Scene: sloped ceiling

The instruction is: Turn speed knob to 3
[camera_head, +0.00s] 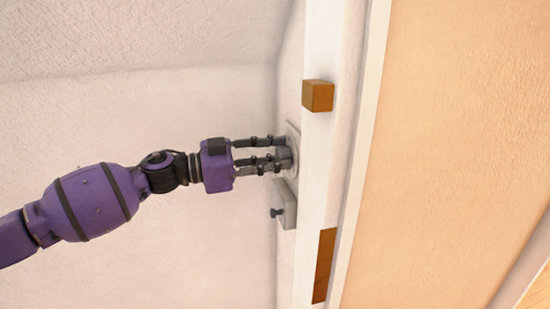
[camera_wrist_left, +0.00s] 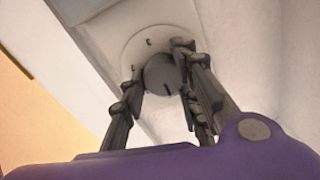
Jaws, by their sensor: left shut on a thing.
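The speed knob (camera_wrist_left: 162,77) is a grey round knob with a dark mark on its face, on a pale round dial plate (camera_wrist_left: 135,42) with small dark marks too small to read. In the head view the knob (camera_head: 284,158) sits on the narrow wall strip beside the white frame, partly hidden by my fingers. My left gripper (camera_head: 277,155) reaches in from the left and is shut on the knob, with its dark fingers around the knob's sides. In the wrist view the left gripper's fingers (camera_wrist_left: 160,85) stand on both sides of the knob. My right gripper is not in view.
A small grey box (camera_head: 286,205) with a dark peg is on the wall just below the knob. A brown wooden block (camera_head: 318,95) sticks out from the white frame (camera_head: 316,165) above right. A brown panel (camera_head: 324,265) is lower on the frame. The space at left is clear.

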